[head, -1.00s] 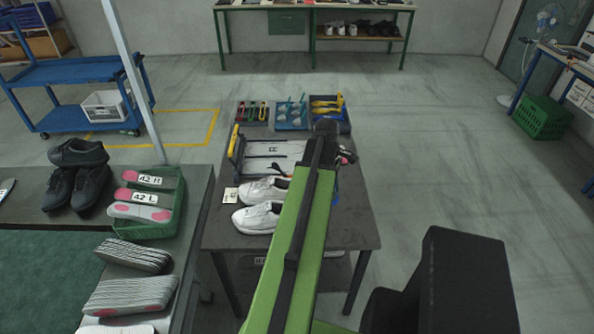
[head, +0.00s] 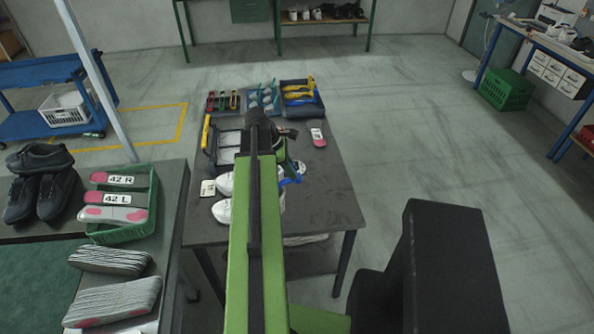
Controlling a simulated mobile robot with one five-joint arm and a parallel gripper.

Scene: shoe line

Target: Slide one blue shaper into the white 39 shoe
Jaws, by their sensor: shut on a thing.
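Two white shoes lie side by side on the dark table, the near shoe (head: 221,211) and the far shoe (head: 225,184). My arm covers much of both, and I cannot read a size on either. My gripper (head: 291,172) is just right of the shoes, partly hidden behind my arm. It is shut on a blue shaper (head: 287,181), of which only a small part shows. More blue shapers (head: 264,96) lie in a tray at the back of the table.
Trays with red-green tools (head: 223,101) and yellow-handled tools (head: 299,92) stand along the back. A pink-and-grey insole (head: 317,134) lies at the right. The table's front right (head: 330,205) is clear. A green crate (head: 153,205) with insoles stands on the left table.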

